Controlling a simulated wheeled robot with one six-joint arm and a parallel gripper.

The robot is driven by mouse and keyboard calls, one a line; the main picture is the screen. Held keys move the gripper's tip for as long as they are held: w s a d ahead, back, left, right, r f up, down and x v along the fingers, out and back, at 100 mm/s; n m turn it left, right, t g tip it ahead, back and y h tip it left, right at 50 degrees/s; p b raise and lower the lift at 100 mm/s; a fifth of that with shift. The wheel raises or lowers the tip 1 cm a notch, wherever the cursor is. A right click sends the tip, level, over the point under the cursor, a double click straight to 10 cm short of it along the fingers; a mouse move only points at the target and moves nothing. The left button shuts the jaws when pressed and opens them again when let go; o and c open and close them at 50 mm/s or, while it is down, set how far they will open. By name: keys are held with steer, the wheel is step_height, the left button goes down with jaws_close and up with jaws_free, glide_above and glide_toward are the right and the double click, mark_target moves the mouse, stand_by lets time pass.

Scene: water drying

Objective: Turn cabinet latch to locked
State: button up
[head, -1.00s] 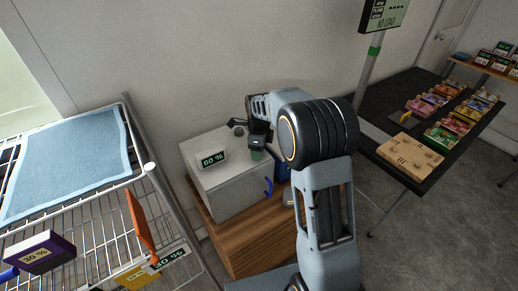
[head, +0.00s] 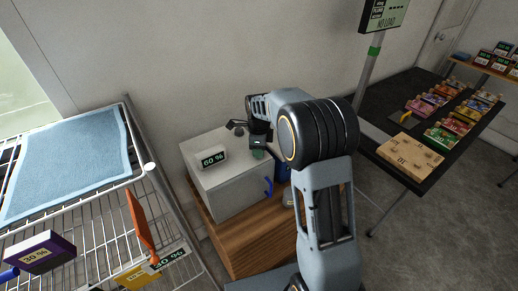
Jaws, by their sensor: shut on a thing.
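My gripper (head: 258,146) is over the right part of the cabinet top, shut on a small green piece (head: 258,154) that appears to be the latch. The fingertips and most of the latch are hidden or too small to make out, so I cannot tell its angle.
A wire rack (head: 95,215) with a blue cloth (head: 70,160) and several labelled items stands at the left. The wooden stand (head: 250,240) is under the cabinet. A black table (head: 385,105) with several colored boxes and a tan block (head: 410,152) is at the right. A display post rises behind.

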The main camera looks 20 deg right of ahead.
steer(key=n, duration=0.8)
steer(key=shift+n, duration=0.4)
steer(key=n, duration=0.4)
steer(key=shift+p, duration=0.35)
steer(key=shift+r+n, duration=0.1)
steer(key=shift+n, duration=2.1)
steer(key=o, duration=0.9)
step_height(320, 180, up, 14)
steer(key=shift+f, duration=0.15)
